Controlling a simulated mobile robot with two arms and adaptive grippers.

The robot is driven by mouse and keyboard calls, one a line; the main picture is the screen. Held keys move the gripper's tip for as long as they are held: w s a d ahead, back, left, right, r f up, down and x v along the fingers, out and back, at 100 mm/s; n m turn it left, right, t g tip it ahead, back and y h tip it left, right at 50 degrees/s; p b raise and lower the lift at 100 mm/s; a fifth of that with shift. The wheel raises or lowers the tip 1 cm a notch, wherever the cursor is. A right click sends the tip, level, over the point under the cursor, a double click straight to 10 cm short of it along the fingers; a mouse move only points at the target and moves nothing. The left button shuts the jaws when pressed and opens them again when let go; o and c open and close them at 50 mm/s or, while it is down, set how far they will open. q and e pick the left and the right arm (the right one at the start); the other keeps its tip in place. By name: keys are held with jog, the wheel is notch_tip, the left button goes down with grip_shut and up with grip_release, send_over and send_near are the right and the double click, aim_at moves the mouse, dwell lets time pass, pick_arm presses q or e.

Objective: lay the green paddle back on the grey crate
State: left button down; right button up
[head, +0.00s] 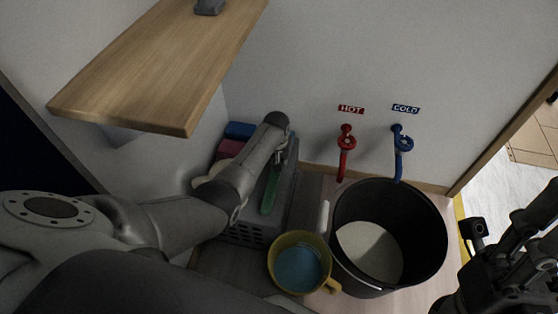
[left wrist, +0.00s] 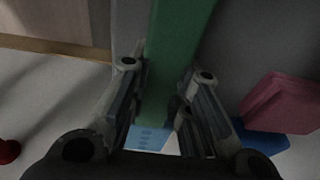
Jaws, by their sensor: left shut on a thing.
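The green paddle (head: 269,190) is over the top of the grey crate (head: 250,232) in the head view. My left gripper (head: 286,152) is shut on the paddle's far end. In the left wrist view the green paddle (left wrist: 178,45) runs between the two fingers of my left gripper (left wrist: 158,85). I cannot tell whether the paddle touches the crate top. My forearm hides part of the crate's left side. My right gripper (head: 474,250) is at the lower right edge, away from the crate, and its fingers are not clear.
A black bucket (head: 432,225) with pale contents stands right of the crate. A yellow mug-like pot (head: 273,268) with blue liquid is in front. Red (head: 347,145) and blue (head: 402,145) taps are on the wall. A wooden shelf (head: 165,75) overhangs upper left. Pink and blue blocks sit behind my arm.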

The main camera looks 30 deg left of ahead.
pick_arm(q)
jog(key=shift+f, duration=0.25)
jog(key=c, duration=1.3)
grip_release()
jog(key=shift+o, duration=0.2)
jog(key=shift+r, duration=0.1)
notch_tip(320, 180, up, 12)
jog(key=s, duration=0.2)
jog(key=shift+d, duration=0.35)
jog(key=shift+s+f, duration=0.1)
jog(key=shift+f, duration=0.1)
